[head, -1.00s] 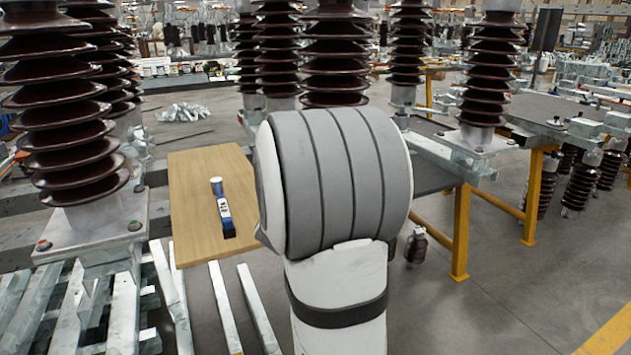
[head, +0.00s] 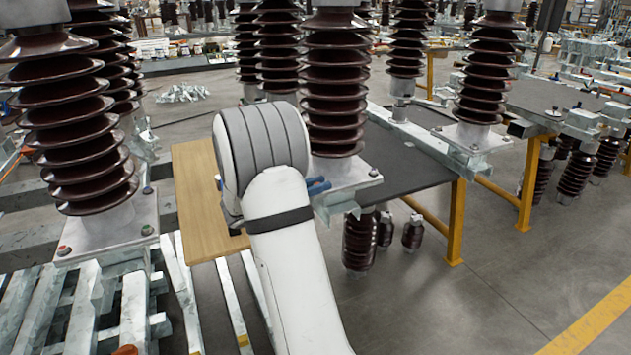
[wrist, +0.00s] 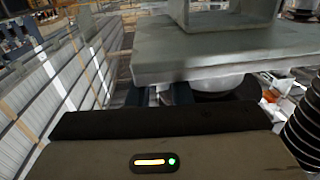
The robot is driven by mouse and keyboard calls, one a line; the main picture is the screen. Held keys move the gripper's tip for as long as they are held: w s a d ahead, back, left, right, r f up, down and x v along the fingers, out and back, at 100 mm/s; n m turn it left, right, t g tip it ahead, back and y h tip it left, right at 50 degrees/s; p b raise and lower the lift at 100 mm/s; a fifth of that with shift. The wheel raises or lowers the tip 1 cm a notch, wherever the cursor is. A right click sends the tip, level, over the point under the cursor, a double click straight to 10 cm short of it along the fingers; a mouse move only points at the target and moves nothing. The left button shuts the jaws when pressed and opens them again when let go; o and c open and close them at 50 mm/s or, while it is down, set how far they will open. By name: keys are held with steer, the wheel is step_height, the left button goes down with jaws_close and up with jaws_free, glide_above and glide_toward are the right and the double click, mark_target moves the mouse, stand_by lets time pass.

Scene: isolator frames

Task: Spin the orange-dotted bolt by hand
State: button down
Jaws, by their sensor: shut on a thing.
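My gripper (head: 318,186) shows blue fingertips at the left corner of the middle insulator's metal base plate (head: 345,178); my white and grey arm hides the rest of it. In the wrist view its dark blue fingers (wrist: 160,96) reach to the underside edge of a grey plate (wrist: 225,57). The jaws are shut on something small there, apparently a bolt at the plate. The bolt and any orange dot on it are hidden by the fingers and the plate.
The left insulator's base plate (head: 105,236) carries bolts with red, green and blue dots. A wooden board (head: 195,170) lies behind my arm. A dark table (head: 415,172) with yellow legs stands to the right. Clear floor lies at the lower right.

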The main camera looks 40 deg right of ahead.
steer(key=shift+w+r, duration=0.15)
steer(key=shift+r, duration=0.05)
stand_by(0.3)
steer(key=c, duration=1.5)
jaws_free()
steer(key=shift+f, duration=0.1)
steer(key=shift+o, duration=0.8)
steer(key=shift+a, duration=0.1)
steer(key=w+a+p, duration=0.1)
steer(key=a, duration=0.6)
steer(key=shift+a, duration=0.35)
steer(key=shift+w, duration=0.1)
